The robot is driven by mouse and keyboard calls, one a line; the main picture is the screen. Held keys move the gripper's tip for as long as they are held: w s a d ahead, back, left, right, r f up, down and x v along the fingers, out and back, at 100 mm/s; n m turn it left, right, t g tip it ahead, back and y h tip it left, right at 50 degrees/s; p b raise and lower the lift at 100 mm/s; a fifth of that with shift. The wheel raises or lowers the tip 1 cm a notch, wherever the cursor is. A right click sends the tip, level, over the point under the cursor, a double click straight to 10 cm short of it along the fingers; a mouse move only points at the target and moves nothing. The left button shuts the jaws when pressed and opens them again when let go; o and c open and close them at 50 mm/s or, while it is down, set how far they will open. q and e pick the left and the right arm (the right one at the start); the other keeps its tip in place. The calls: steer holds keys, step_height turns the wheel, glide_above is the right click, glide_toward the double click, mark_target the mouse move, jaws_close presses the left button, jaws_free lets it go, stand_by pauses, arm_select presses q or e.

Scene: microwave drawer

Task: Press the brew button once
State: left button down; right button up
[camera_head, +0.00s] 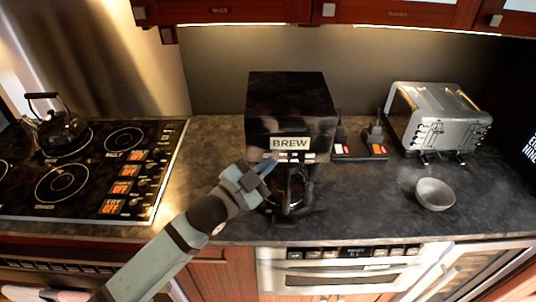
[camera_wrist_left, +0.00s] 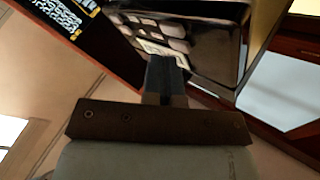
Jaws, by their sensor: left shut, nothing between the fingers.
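A black coffee maker (camera_head: 290,105) stands on the counter at the back, with a white BREW label (camera_head: 290,143) on its front. A row of small light buttons (camera_head: 296,157) runs just below the label. A dark carafe (camera_head: 288,188) sits under it. My left gripper (camera_head: 268,166) is at the machine's front, just below and left of the label, with its fingers shut and empty. In the left wrist view the closed fingers (camera_wrist_left: 165,75) reach up to the light buttons (camera_wrist_left: 165,48) on the dark panel. I cannot tell whether they touch. My right gripper does not show.
A stove (camera_head: 85,170) with a kettle (camera_head: 58,128) is on the left. A silver toaster (camera_head: 435,118) and a grey bowl (camera_head: 435,193) are on the right. Red cabinets (camera_head: 230,10) hang above. The counter (camera_head: 370,205) is clear between carafe and bowl.

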arm_select(q)
steer(key=shift+s, duration=0.45)
steer(key=shift+s+p, duration=1.05)
steer(key=shift+s, duration=1.45)
steer(key=shift+f, duration=0.1)
steer(key=s+a+f+n+g+y, duration=0.1)
steer(key=s+a+f+n+y, duration=0.2)
steer(key=f, duration=0.6)
steer(key=s+a+f+n+g+y, duration=0.1)
steer(key=s+a+f+n+y, duration=0.3)
steer(key=s+a+f+n, duration=0.2)
steer(key=s+a+f+n+y, duration=0.3)
steer(key=s+a+f, duration=0.5)
steer(key=f, duration=0.5)
steer(key=a+n, duration=0.1)
steer(key=a, duration=0.1)
steer(key=shift+s+a+g+y, duration=0.15)
steer(key=shift+a+g+y, duration=0.25)
